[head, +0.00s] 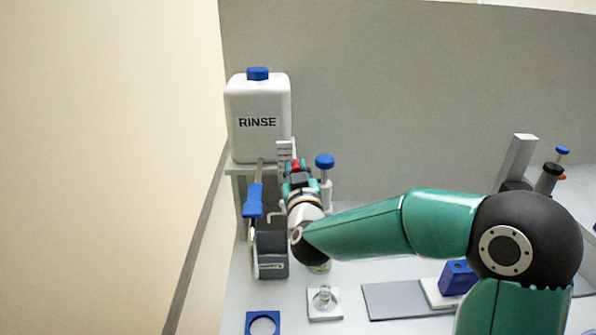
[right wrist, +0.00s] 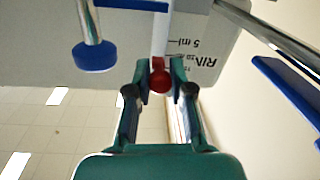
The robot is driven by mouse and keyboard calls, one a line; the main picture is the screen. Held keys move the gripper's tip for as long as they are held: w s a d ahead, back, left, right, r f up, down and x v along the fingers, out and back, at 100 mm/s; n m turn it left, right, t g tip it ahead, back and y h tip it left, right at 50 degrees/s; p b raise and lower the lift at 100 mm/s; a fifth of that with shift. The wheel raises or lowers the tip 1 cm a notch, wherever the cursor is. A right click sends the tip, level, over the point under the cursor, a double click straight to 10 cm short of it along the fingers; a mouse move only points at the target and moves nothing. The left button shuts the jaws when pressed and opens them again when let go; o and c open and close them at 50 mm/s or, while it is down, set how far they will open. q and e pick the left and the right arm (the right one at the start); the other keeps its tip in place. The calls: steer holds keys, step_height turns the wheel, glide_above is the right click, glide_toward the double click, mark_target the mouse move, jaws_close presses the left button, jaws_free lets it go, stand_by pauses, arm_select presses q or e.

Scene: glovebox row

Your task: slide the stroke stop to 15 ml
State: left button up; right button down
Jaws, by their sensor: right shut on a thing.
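The red stroke stop (right wrist: 159,80) sits between the fingertips of my right gripper (right wrist: 160,72) in the right wrist view. The gripper is shut on it. In the head view a bit of red (head: 296,164) shows at the right gripper's tip (head: 297,168), just right of the RINSE bottle. A pale strip runs up from the stop beside a printed scale (right wrist: 186,45). My left gripper is not in view.
The white RINSE bottle (head: 258,115) stands on a shelf. A blue-topped rod (head: 325,162) is close right of the gripper, and a blue handle (head: 253,198) close left. A grey bin (head: 271,256) is below. A blue ring holder (head: 263,323) is at the front.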

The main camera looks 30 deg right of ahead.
steer(key=c, duration=1)
jaws_free()
steer(key=shift+v, duration=6.05)
steer(key=shift+w, duration=0.1)
